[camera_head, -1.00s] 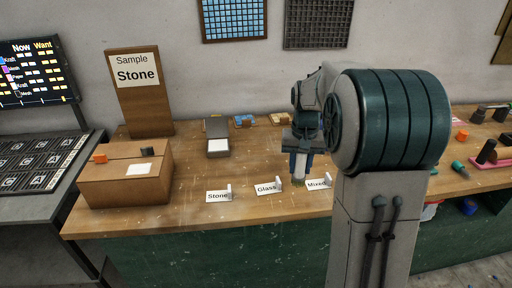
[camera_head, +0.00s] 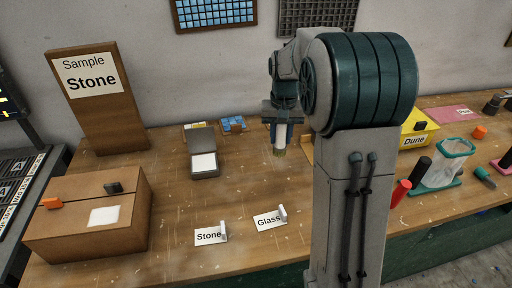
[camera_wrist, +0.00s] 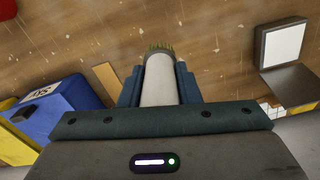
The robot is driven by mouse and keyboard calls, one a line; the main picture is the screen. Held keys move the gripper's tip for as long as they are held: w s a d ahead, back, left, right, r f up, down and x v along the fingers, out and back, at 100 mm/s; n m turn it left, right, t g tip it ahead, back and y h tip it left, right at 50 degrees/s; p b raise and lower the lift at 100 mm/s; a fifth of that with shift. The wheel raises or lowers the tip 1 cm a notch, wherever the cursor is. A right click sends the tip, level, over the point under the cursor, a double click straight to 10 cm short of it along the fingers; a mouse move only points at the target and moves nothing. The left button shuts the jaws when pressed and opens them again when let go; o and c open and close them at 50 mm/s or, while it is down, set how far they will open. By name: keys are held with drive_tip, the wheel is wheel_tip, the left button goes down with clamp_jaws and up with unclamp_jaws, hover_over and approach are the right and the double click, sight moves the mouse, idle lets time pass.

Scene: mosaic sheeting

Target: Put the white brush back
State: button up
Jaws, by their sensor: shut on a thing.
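The white brush (camera_head: 281,136) hangs upright in my gripper (camera_head: 282,122), bristles down, above the back middle of the wooden table. In the wrist view the brush (camera_wrist: 159,80) shows as a white handle with yellowish bristles at its far end. My gripper (camera_wrist: 160,84) is shut on the handle, with one dark finger on each side. The bristles look apart from the table top, though the exact gap is hard to tell. A place for the brush cannot be made out; my arm hides part of the table to the right.
Stone (camera_head: 210,236) and Glass (camera_head: 270,219) cards stand at the front. A yellow Dune box (camera_head: 418,129) and a clear green-rimmed container (camera_head: 446,165) are on the right.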

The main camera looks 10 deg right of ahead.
drive_tip(key=shift+w+a+f+p, duration=0.45)
drive_tip(key=shift+w+a+f, duration=0.4)
drive_tip(key=shift+w+f, duration=0.7)
drive_tip(key=shift+w+a+f+p, duration=0.4)
drive_tip(key=shift+w+a+f, duration=0.45)
drive_tip(key=shift+w+f, duration=0.7)
drive_tip(key=shift+w+a+f+p, duration=0.45)
drive_tip(key=shift+w+a+f, duration=0.55)
drive_tip(key=shift+f, duration=0.9)
drive_tip(key=shift+w+d, duration=0.15)
drive_tip(key=shift+f, duration=0.2)
drive_tip(key=o, duration=1)
drive_tip(key=shift+r, duration=0.1)
